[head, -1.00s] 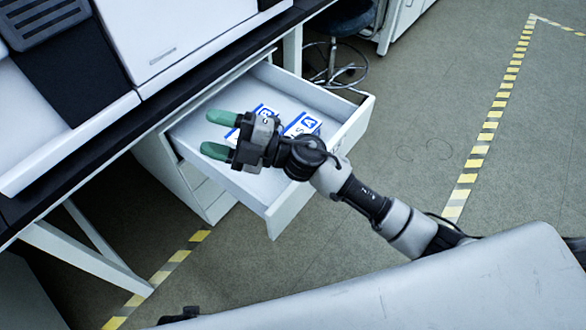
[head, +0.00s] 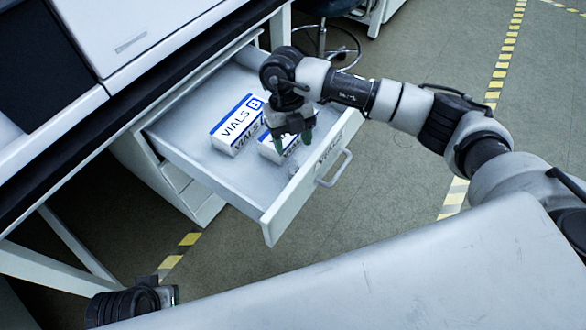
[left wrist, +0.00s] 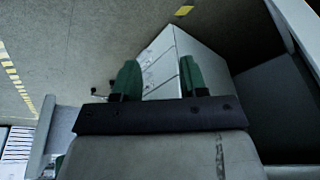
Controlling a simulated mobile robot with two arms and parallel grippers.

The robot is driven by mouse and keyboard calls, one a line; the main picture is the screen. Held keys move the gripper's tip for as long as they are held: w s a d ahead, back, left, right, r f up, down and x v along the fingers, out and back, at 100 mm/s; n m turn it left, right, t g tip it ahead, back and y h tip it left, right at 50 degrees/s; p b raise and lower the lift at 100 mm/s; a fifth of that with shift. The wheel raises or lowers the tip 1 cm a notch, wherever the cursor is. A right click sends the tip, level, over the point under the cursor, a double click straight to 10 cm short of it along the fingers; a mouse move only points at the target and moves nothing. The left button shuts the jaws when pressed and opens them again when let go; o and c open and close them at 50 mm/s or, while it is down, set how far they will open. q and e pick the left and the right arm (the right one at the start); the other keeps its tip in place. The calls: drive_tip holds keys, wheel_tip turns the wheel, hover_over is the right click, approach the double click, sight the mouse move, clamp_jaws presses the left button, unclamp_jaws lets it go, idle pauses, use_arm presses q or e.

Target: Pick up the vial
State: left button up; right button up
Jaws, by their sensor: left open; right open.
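Two white boxes with blue edges lie in the open drawer (head: 232,185). The one marked "VIALS B" (head: 236,128) is in full view; the other box (head: 270,153) is partly hidden by my right gripper. My right gripper (head: 293,143) is open, with its green fingers pointing down over the second box; I cannot tell if it touches. A small pale object (head: 293,169) lies by the drawer's front wall, too small to tell whether it is a vial. My left gripper (left wrist: 160,80) is open and empty in the left wrist view, away from the drawer.
The dark-edged bench with a white instrument (head: 135,35) stands above the drawer at left. The drawer's front with its handle (head: 334,168) faces right. A stool base (head: 322,42) stands behind. The floor (head: 390,185) to the right is clear.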

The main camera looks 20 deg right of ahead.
sight(293, 164)
drive_tip(key=shift+x, duration=1.05)
drive_tip(key=x, duration=0.3)
drive_tip(key=b+x, duration=0.1)
drive_tip(key=shift+s+a+f, duration=0.25)
drive_tip(key=shift+s, duration=0.05)
use_arm(q)
drive_tip(key=v, duration=0.2)
drive_tip(key=shift+s+a+r, duration=0.1)
drive_tip(key=shift+s+r, duration=0.05)
drive_tip(key=shift+r, duration=0.1)
use_arm(e)
drive_tip(key=c, duration=1)
